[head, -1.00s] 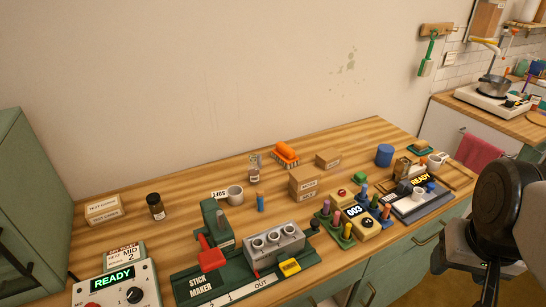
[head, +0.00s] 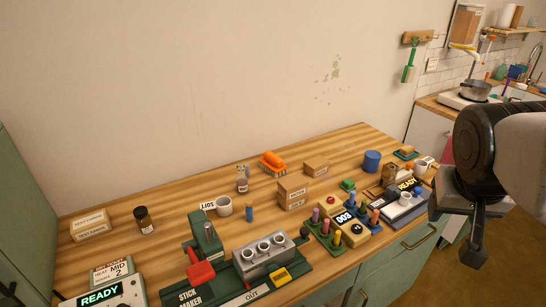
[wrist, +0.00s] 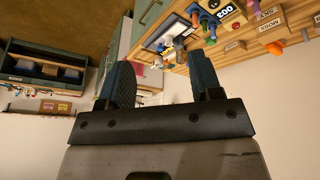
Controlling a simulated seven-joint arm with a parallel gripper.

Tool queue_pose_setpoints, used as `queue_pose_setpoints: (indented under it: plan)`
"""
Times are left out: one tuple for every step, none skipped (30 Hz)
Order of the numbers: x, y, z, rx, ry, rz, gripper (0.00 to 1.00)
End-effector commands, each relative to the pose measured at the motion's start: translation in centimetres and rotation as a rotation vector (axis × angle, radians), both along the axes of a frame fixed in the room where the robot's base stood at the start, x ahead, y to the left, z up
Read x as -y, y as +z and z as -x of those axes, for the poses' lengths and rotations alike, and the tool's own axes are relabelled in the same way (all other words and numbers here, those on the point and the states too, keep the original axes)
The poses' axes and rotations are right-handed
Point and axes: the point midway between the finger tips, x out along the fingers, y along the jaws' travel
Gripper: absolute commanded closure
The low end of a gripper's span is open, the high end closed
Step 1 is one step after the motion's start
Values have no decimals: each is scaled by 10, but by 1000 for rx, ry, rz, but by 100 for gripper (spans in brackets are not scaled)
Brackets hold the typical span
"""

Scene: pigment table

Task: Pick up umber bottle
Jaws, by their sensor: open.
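A small dark brown bottle (head: 144,222) with a dark cap stands upright at the left of the wooden table in the head view. A second small bottle (head: 242,180), greyish with a pale cap, stands near the back middle. I cannot read either label; the dark brown one best fits umber. My gripper (head: 475,248) is at the right in the head view, beyond the table's front edge and far from both bottles. In the wrist view my gripper (wrist: 163,78) has its two fingers apart with nothing between them. No bottle can be made out in the wrist view.
Cardboard boxes (head: 91,226) sit left of the dark bottle. A green stick maker (head: 205,245), a READY control box (head: 112,285), a white mug (head: 224,206) and small boxes (head: 292,194) crowd the table. Bare wood lies around the dark bottle.

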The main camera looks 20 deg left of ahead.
Motion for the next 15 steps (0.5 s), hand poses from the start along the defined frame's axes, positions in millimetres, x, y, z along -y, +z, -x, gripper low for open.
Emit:
queue_pose_setpoints:
  plan:
    - [-2,2,-13,24,7,16,41]
    - [-2,4,-22,43,10,25,41]
    - [-4,8,-35,74,17,39,41]
    - [-6,10,-46,99,23,50,41]
    - [-8,13,-57,125,32,61,41]
    - [-12,17,-72,160,43,73,41]
    - [-15,20,-83,187,51,80,41]
    - [-19,23,-93,214,62,87,41]
    - [-24,26,-108,247,79,94,41]
    - [-28,29,-119,275,90,98,41]
    - [-33,31,-129,301,104,103,41]
    - [-41,34,-143,333,125,105,41]
    - [-46,37,-153,359,139,106,41]
    - [-52,39,-164,383,155,106,41]
    - [-61,42,-176,415,179,105,41]
